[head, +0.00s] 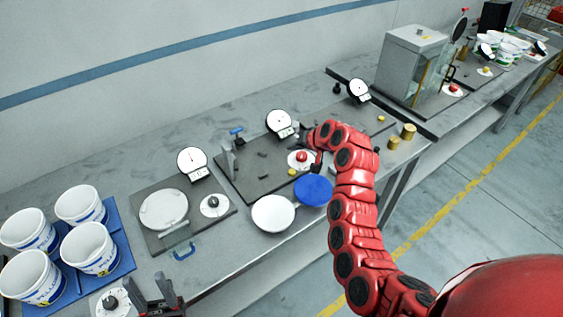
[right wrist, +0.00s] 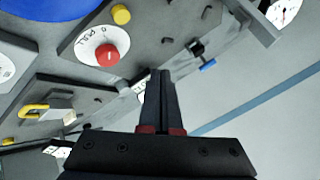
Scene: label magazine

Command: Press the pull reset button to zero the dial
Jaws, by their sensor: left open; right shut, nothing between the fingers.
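The pull reset button is a red knob (head: 302,156) on a white disc at the middle station, in front of a dial (head: 279,122). In the right wrist view the red button (right wrist: 110,55) sits on a disc lettered "PULL" with a 0. The dial's needle is too small to read. My right gripper (right wrist: 160,75) is shut and empty, to the right of the red button and apart from it. In the head view my right arm mostly hides it. My left gripper (head: 155,288) is open and empty at the lower left, by the bench's front edge.
A small yellow knob (head: 292,171) is close beside the red button's disc. A white round pan (head: 273,213) and a blue disc (head: 314,190) lie in front. Another dial station (head: 192,163) stands to the left, white buckets (head: 88,248) further left. Brass weights (head: 409,132) are right of my arm.

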